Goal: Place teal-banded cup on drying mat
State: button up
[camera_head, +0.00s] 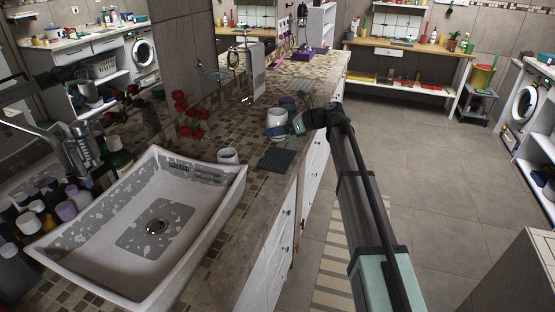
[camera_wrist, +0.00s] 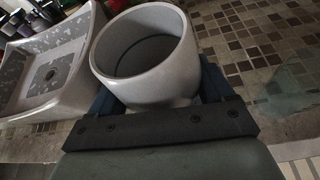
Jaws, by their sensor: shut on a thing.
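A white cup (camera_head: 276,117) with a bluish-teal part low on its side is held above the counter in the head view. My gripper (camera_head: 291,127) is shut on it. In the wrist view the pale cup (camera_wrist: 146,50) fills the space between my dark blue fingers (camera_wrist: 160,97), its open mouth toward the camera; no band shows there. The dark ribbed drying mat (camera_head: 277,160) lies flat on the counter near its front edge, below the cup in the picture. The mat is bare. I cannot make it out in the wrist view.
A second pale cup (camera_head: 228,156) stands on the counter left of the mat, by the sink (camera_head: 104,257). Bottles (camera_head: 40,205) crowd the far left. The counter's front edge runs just right of the mat.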

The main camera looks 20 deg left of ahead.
aim_at(279, 159)
jog(key=shift+w+a, duration=0.2)
jog(key=shift+w, duration=0.3)
jog(key=shift+w+a, duration=0.2)
jog(key=shift+w, duration=0.3)
jog(key=shift+s+d+f, duration=0.1)
jog(key=shift+s+f, duration=0.1)
jog(key=shift+f, duration=0.3)
jog(key=shift+t, duration=0.3)
jog(key=shift+f, duration=4.65)
jog(key=shift+f, duration=0.1)
jog(key=o, duration=1.4)
jog(key=shift+d+r, duration=0.2)
jog(key=v, duration=1.1)
jog(key=shift+d, duration=0.25)
